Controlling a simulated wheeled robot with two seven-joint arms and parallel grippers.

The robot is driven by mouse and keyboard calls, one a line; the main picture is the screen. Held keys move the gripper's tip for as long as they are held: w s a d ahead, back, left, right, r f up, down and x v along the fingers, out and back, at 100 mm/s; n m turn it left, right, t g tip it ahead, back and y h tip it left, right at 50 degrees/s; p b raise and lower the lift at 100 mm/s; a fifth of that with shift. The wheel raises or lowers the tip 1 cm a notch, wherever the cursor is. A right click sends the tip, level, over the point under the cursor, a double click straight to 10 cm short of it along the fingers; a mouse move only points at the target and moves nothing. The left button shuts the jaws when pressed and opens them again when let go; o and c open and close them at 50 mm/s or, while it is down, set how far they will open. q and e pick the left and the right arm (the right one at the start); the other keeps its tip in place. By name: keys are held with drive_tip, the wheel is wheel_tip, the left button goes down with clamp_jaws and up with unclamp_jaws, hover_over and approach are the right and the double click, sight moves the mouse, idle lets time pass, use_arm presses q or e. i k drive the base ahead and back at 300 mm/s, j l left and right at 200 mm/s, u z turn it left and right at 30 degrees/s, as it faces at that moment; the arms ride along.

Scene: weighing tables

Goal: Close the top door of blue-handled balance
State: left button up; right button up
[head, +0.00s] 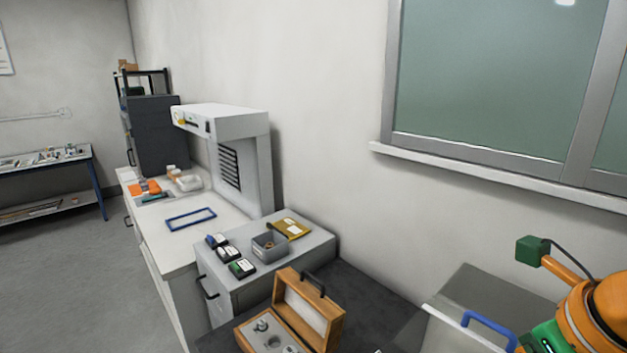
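A blue handle (490,326) shows at the bottom right, on a pale panel edge of what looks like the balance. A grey, see-through-looking panel (485,290) stands behind it. The rest of the balance is cut off by the bottom edge or hidden by my orange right arm (595,310), so I cannot tell how far its top door is open. The arm is at the right edge, close beside the blue handle. No fingertips of my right gripper show. My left arm and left gripper are out of view.
An open wooden weight case (312,310) stands left of the balance on a dark tabletop (365,290). A grey cabinet top holds a small grey bin (268,245), a yellow packet (291,228) and several small dark boxes. A white hood (240,150) and a wall rise behind.

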sight(492, 311)
drive_tip(key=k+j, duration=1.15)
drive_tip(key=j, duration=0.1)
